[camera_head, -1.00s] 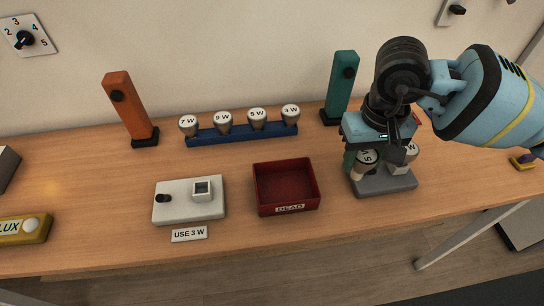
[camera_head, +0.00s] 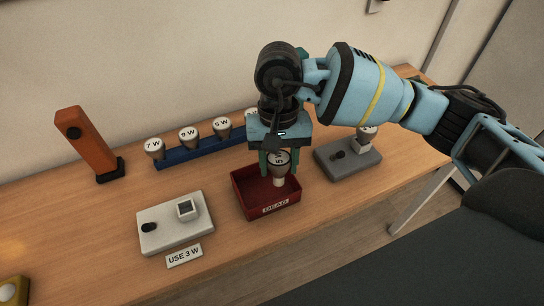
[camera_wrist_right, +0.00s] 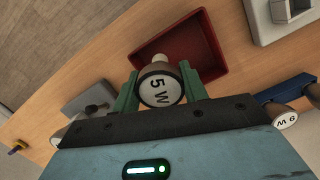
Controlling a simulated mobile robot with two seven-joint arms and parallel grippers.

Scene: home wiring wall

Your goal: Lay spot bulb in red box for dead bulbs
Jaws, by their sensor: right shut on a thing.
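My right gripper (camera_head: 275,160) is shut on a spot bulb (camera_head: 280,172), a grey-white bulb with a round face. In the right wrist view the face of the bulb (camera_wrist_right: 158,88) reads 5 W, between the green fingers of the gripper (camera_wrist_right: 160,95). The red box (camera_head: 249,207), labelled DEAD, stands on the table below. The bulb hangs neck down over its right part; I cannot tell how far above the floor it is. The red box (camera_wrist_right: 207,42) lies just beyond the bulb in the right wrist view. My left gripper is not in view.
A blue rack (camera_head: 190,154) with several bulbs stands behind the box, partly hidden by my right gripper. A grey holder (camera_head: 345,160) with another bulb (camera_head: 366,138) is at right. A white socket base (camera_head: 172,225) and orange post (camera_head: 85,142) are at left.

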